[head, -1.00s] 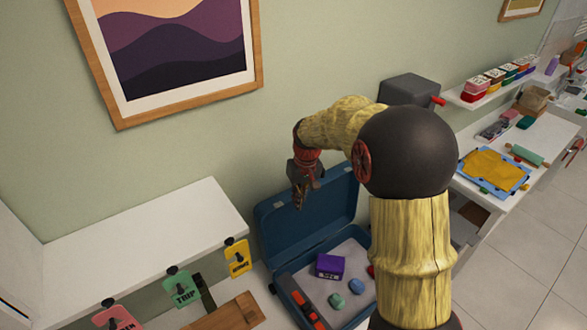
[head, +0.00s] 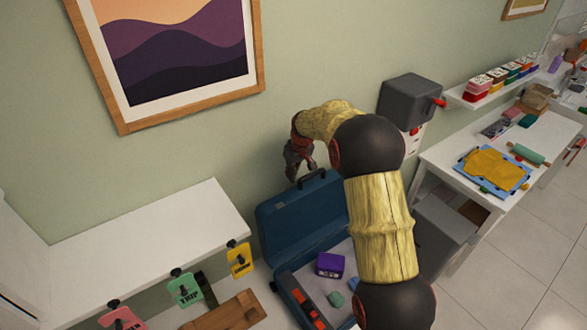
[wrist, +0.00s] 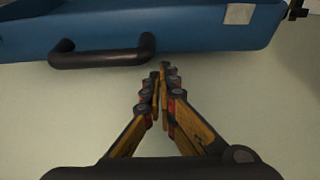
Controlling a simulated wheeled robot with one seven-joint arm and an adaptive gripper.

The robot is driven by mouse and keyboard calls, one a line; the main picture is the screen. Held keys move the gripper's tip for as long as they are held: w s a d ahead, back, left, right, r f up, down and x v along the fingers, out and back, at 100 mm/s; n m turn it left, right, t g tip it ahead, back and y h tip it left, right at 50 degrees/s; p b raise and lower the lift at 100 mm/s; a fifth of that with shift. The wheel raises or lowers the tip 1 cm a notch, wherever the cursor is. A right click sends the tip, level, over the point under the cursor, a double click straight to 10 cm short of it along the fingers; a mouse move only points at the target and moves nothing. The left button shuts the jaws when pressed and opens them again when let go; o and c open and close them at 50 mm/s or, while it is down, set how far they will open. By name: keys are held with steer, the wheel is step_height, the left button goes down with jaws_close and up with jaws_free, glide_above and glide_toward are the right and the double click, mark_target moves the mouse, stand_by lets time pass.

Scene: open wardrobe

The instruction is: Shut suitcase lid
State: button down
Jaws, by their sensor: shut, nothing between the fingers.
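The blue suitcase stands open, with its lid (head: 292,219) raised upright near the wall. The dark carry handle (head: 311,178) is on the lid's top edge. The handle (wrist: 102,55) and the lid's blue edge (wrist: 190,25) show in the wrist view. My gripper (head: 300,174) is at the top edge of the lid, beside the handle. Its fingers (wrist: 161,72) are shut and empty, just off the lid edge and right of the handle in the wrist view. I cannot tell whether they touch it. My arm hides the right part of the suitcase.
In the suitcase lie a purple box (head: 330,265), a teal item (head: 336,299) and red-and-black items (head: 311,306). A white shelf (head: 140,255) with hanging tags is at left. A grey box (head: 411,101) and a white table (head: 490,190) are at right.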

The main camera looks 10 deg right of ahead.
steer(key=shift+x, duration=2.05)
steer(key=shift+s, duration=0.2)
